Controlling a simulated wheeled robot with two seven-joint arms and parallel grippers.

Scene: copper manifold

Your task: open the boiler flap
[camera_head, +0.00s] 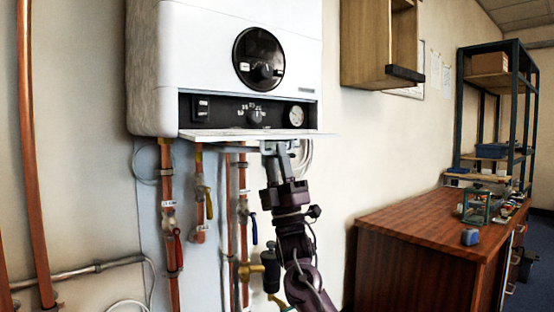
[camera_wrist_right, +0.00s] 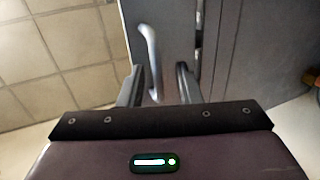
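The white boiler (camera_head: 240,50) hangs on the wall in the head view. Its flap (camera_head: 225,134) is folded down and sticks out below the dark control strip, seen nearly edge-on. The strip's knob and gauge are exposed. My right gripper (camera_head: 279,147) points up just under the flap's front, right of its middle. In the right wrist view my right gripper (camera_wrist_right: 159,82) has its fingers apart, with a pale curved handle (camera_wrist_right: 150,55) on a grey panel (camera_wrist_right: 178,30) between them, nearer the left finger. Contact with the handle cannot be told. My left gripper is out of view.
Copper pipes (camera_head: 170,240) with valves run down the wall below the boiler, close left of my right arm. A wooden cabinet (camera_head: 380,45) hangs to the right. A brown workbench (camera_head: 420,235) stands at lower right, with a metal shelf (camera_head: 490,100) behind it.

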